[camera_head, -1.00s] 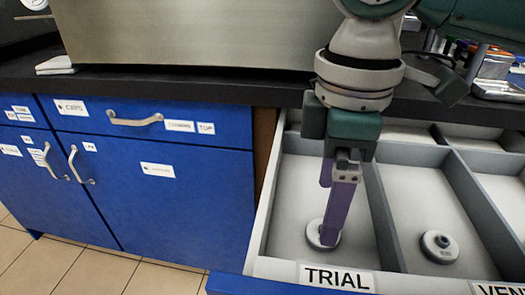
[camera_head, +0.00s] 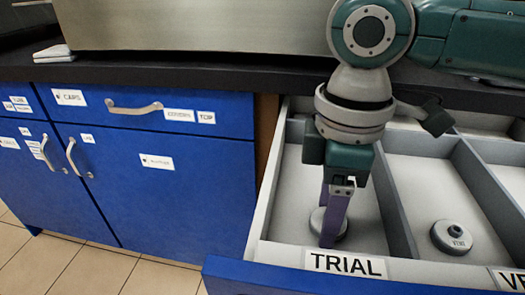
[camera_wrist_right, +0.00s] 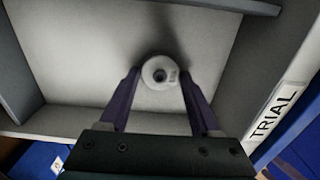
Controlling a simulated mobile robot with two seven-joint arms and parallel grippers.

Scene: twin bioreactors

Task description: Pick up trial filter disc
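The trial filter disc (camera_head: 316,221) is a small pale round disc lying in the drawer compartment labelled TRIAL. My right gripper (camera_head: 328,232) points down over it, and its purple fingers hide part of the disc. In the right wrist view the disc (camera_wrist_right: 149,71) shows with a dark centre, between the tips of my right gripper (camera_wrist_right: 160,74). The fingers are spread, with what looks like a narrow gap on each side of the disc. Contact cannot be told for certain. My left gripper is not in view.
A similar grey disc (camera_head: 452,238) lies in the neighbouring compartment to the right. Pale dividers (camera_head: 393,205) separate the compartments. The blue drawer front (camera_head: 235,278) is nearest me. A dark counter (camera_head: 215,80) overhangs the back of the drawer.

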